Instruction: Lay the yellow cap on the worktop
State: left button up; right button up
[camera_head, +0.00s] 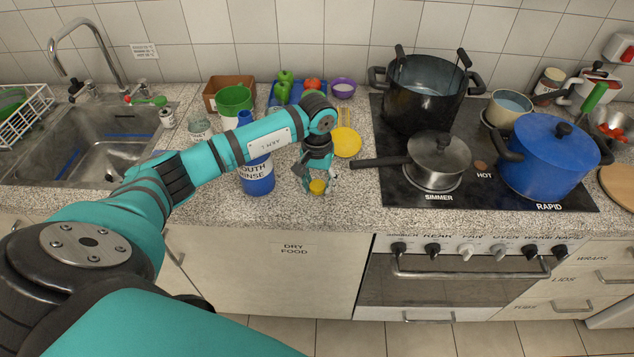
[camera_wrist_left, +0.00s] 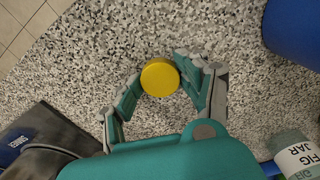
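The yellow cap (camera_head: 318,186) is a small round disc low at the front of the speckled worktop (camera_head: 225,205). It also shows in the left wrist view (camera_wrist_left: 160,77), between the fingertips of my left gripper (camera_wrist_left: 157,72). The fingertips close on its two opposite sides and appear to touch it. In the head view my left gripper (camera_head: 317,180) points down over the worktop with the cap at its tips. I cannot tell whether the cap's underside touches the worktop. My right gripper is out of view.
A blue mouth rinse container (camera_head: 257,178) stands left of the gripper. The hob (camera_head: 395,185) with a lidded saucepan (camera_head: 438,160) is to the right. The worktop in front and just right of the gripper is clear.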

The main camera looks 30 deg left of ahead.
pick_arm(q)
jog(key=shift+o, duration=0.9)
jog(key=shift+s+f, duration=0.2)
jog(key=shift+f, duration=0.35)
notch_tip(320, 180, up, 12)
jog(key=shift+w+r, duration=0.2)
jog(key=shift+r, duration=0.05)
